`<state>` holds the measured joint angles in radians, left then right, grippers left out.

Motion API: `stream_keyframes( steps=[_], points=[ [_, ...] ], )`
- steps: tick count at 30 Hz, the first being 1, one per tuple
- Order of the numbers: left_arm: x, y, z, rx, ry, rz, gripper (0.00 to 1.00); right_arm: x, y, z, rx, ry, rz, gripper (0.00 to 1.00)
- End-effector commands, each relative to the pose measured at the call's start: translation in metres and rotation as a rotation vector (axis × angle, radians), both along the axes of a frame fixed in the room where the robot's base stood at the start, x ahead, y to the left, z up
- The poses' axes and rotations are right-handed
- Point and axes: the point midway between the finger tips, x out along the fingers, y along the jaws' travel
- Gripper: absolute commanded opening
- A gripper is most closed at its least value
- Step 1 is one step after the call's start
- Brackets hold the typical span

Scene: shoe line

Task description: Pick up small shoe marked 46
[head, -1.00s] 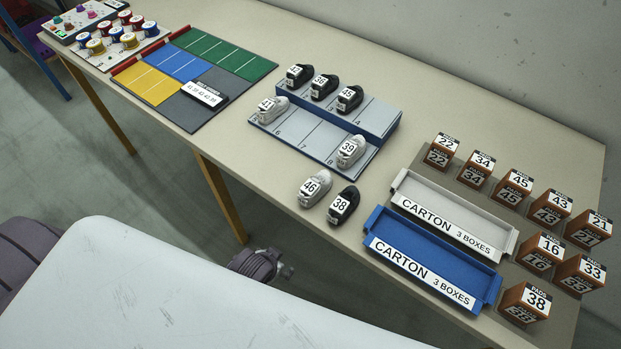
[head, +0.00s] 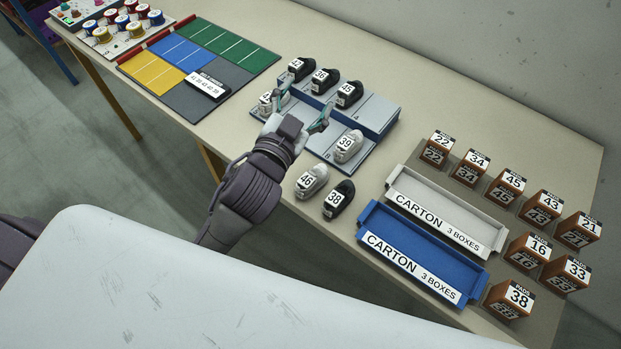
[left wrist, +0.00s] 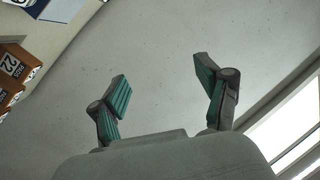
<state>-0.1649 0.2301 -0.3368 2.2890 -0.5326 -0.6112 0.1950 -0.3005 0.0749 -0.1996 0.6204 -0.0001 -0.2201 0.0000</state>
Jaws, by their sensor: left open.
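The small light grey shoe marked 46 (head: 311,182) stands on the table in the head view, in front of the stepped shoe rack (head: 321,146) and left of the black shoe marked 38 (head: 338,199). My left gripper (head: 304,106) is in the air over the rack, up and left of shoe 46. It is open and empty, and it partly hides the white shoe at the rack's left end (head: 267,103). The left wrist view shows its two spread fingers (left wrist: 164,95) with only wall between them. My right gripper is not in view.
Black shoes 42 (head: 301,69), 36 (head: 325,80) and 45 (head: 349,93) stand on the upper step; white shoe 39 (head: 347,146) is on the lower one. A grey carton tray (head: 490,238) and a blue one (head: 478,288) lie to the right, with several numbered boxes beyond.

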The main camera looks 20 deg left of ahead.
Motion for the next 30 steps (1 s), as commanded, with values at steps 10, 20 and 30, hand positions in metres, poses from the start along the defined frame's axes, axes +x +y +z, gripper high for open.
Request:
stream_keyframes(
  steps=[10, 20, 30],
  points=[
    [-0.058, -0.175, 0.153, 0.466, -0.947, -0.714, 0.76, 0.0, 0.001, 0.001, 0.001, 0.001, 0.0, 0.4],
    [-0.112, -0.21, 0.012, 1.34, -1.057, -1.668, 0.76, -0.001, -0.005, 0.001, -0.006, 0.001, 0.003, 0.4],
    [-0.042, -0.05, -0.052, 2.081, -0.186, -2.139, 0.76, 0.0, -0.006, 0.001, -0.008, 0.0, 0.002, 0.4]
  ],
)
